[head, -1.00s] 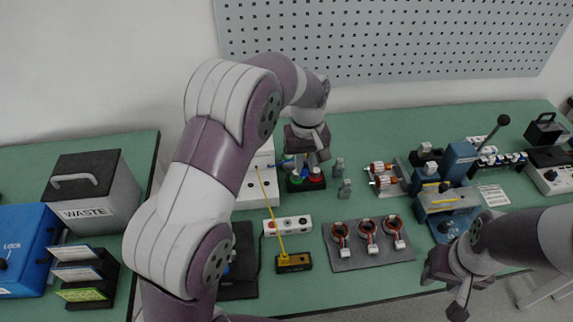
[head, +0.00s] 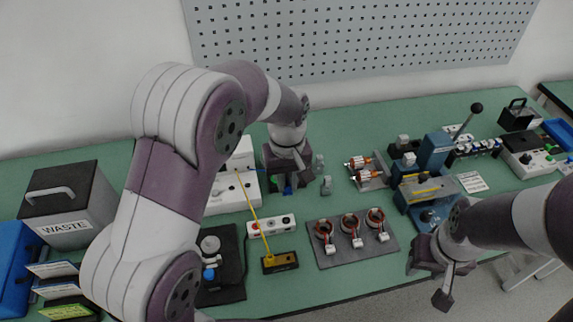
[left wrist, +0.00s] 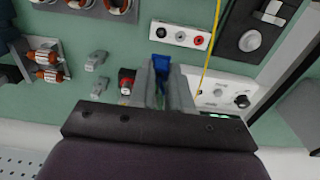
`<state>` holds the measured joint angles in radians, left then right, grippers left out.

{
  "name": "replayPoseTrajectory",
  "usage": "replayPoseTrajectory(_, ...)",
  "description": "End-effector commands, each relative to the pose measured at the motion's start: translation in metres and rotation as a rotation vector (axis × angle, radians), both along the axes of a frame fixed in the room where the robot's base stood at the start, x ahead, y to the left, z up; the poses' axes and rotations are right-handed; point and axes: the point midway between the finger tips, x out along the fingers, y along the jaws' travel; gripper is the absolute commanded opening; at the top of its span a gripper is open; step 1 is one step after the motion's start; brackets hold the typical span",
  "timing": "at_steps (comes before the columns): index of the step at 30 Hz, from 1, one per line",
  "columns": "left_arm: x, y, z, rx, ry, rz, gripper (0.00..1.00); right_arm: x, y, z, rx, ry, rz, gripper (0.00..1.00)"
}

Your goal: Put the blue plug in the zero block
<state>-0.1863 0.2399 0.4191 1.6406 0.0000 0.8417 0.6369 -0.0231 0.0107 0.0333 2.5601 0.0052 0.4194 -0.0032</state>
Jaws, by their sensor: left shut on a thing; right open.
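My left gripper (left wrist: 162,80) is shut on the blue plug (left wrist: 160,61), whose blue end shows between the fingers in the left wrist view. In the head view the left gripper (head: 287,172) is low over the bench, beside the white meter box (head: 228,205), and a spot of blue shows beneath it. A dark block with a red top (left wrist: 126,80) is close beside the fingers; the gripper mostly hides it in the head view. I cannot tell which block is the zero block. My right gripper (head: 442,285) is open and empty at the front right.
A white socket box (head: 270,226) and a black block with a yellow bar (head: 280,262) stand in front; a yellow lead runs to the bar. Two grey clips (head: 326,185) are just right of the gripper. A tray (head: 325,262) holds several copper rings.

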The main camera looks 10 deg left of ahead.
Motion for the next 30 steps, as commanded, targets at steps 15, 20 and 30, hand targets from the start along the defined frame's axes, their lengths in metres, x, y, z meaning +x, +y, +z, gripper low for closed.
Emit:
replayPoseTrajectory(15,-0.098,-0.027,0.001,0.000,0.000,-0.003,0.00,0.000,0.000,0.004,0.000,0.000,0.000,0.43)
replayPoseTrajectory(20,-0.105,-0.028,0.000,0.000,0.000,-0.001,0.00,0.000,0.000,0.004,0.000,0.000,0.000,0.43)
replayPoseTrajectory(30,-0.105,-0.028,-0.009,0.000,0.000,0.000,0.00,0.000,0.000,-0.003,0.000,0.000,0.000,0.43)
